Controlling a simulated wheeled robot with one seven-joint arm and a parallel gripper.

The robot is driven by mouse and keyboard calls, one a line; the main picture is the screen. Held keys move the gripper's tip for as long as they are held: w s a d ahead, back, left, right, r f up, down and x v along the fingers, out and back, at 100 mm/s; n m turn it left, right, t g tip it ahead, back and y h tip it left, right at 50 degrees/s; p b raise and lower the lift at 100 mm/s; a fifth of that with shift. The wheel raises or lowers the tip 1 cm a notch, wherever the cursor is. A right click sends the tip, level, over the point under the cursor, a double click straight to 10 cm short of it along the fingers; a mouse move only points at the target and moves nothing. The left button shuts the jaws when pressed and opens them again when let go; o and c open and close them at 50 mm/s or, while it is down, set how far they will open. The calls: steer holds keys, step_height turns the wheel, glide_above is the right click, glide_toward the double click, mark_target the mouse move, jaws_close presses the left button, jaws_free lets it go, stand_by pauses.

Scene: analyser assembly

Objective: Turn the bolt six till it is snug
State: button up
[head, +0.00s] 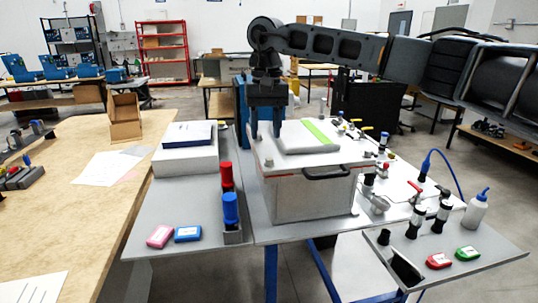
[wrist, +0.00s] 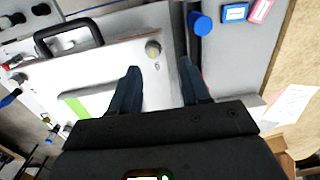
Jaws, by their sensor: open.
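The analyser is a pale box with a white lid (head: 295,168), and the lid also shows in the wrist view (wrist: 105,58). A short grey bolt (head: 268,162) stands at the lid's near left corner; it also shows in the wrist view (wrist: 153,48), just beyond the fingertips and nearer the left finger. I see no number, so I cannot tell if this is bolt six. My gripper (head: 265,134) points down over the lid's left side, open and empty; in the wrist view its fingers (wrist: 159,66) are spread, apart from the bolt.
A dark handle (head: 327,172) sits on the box's front. A raised panel with a green stripe (head: 318,131) lies on the lid. Red (head: 227,177) and blue (head: 231,208) cylinders stand left of the box. A white bottle (head: 476,212) and valves crowd the right side.

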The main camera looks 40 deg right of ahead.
mark_target(269, 158)
steer(key=shift+s+d+r, duration=0.1)
steer(key=shift+s+d, duration=0.05)
steer(key=shift+d, duration=0.4)
steer(key=shift+f, duration=0.3)
steer(key=shift+f+p, duration=0.7)
steer(key=shift+f, duration=2.75)
jaws_close()
